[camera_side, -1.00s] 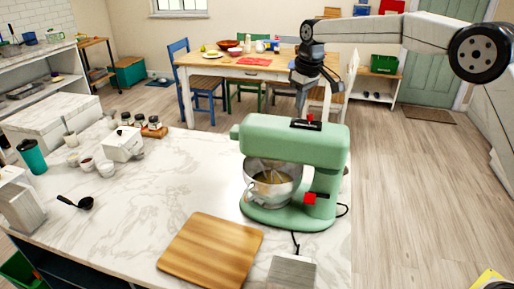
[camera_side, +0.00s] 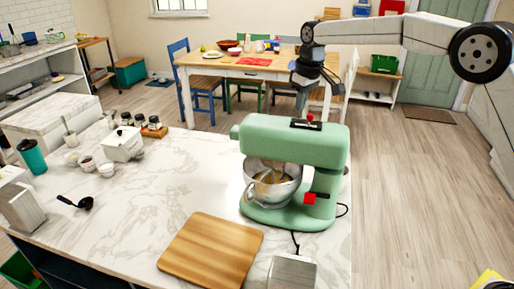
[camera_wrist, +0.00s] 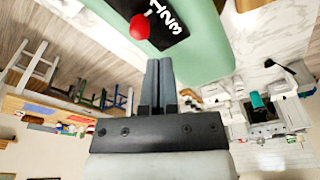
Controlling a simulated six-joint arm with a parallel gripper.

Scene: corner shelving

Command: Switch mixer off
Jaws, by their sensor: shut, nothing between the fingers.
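The green stand mixer (camera_side: 290,142) stands on the marble counter, with its steel bowl (camera_side: 272,188) under the head. On top of the head is a dark panel with a red knob (camera_side: 311,117). The wrist view shows this red knob (camera_wrist: 139,27) beside white digits on the panel (camera_wrist: 165,20). A second red control (camera_side: 310,198) sits low on the mixer's stand. My gripper (camera_side: 301,110) points down just above the head, by the panel. In the wrist view its fingers (camera_wrist: 158,62) are together and empty, close to the knob; I cannot tell if they touch the panel.
A wooden board (camera_side: 210,250) lies in front of the mixer. A dark ladle (camera_side: 77,203), a teal cup (camera_side: 32,158) and small bowls stand on the left counter. Mid-counter is clear. A dining table (camera_side: 240,70) stands behind.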

